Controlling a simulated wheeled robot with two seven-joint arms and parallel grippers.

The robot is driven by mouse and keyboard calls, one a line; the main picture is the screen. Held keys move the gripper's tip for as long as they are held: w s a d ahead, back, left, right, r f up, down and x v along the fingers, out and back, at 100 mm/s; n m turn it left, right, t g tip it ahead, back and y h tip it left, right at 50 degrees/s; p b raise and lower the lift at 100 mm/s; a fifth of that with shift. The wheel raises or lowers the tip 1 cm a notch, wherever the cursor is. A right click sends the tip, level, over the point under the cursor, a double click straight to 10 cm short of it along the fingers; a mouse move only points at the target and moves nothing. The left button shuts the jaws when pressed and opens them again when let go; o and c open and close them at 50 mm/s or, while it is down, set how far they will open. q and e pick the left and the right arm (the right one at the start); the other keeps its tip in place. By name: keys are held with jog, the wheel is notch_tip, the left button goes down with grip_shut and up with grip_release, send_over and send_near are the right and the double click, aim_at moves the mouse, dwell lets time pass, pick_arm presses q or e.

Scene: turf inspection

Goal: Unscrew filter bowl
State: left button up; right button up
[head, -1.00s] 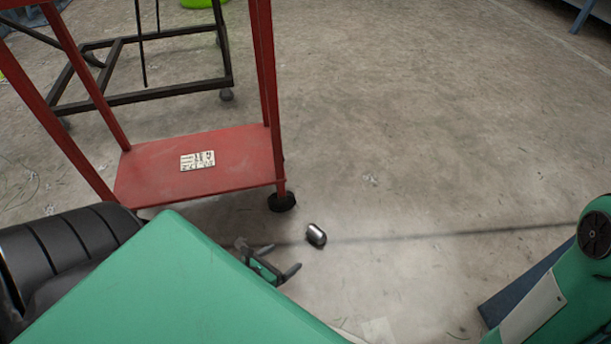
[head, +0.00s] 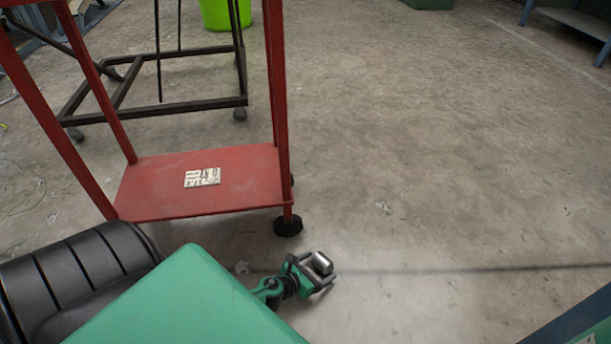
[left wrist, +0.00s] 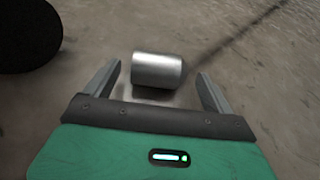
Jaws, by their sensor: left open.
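A small shiny metal cylinder (head: 322,262), which looks like the filter bowl, lies on its side on the concrete floor. In the left wrist view the cylinder (left wrist: 158,70) shows between the tips of my open left gripper (left wrist: 157,82), with a gap on each side. In the head view my left gripper (head: 312,275) is right at the cylinder and hides part of it. The gripper holds nothing. No filter housing can be made out. My right gripper does not show.
A red wheeled cart (head: 205,180) with a labelled lower shelf stands just beyond the cylinder; its black caster (head: 288,226) is close by. A black frame (head: 160,105) and a lime green bin (head: 226,14) are behind. The floor to the right is clear.

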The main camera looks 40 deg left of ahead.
aim_at(318, 266)
pick_arm(q)
jog(key=shift+x, duration=1.5)
jog(key=c, duration=1.1)
jog(key=shift+b, duration=0.3)
jog(key=shift+f, duration=0.15)
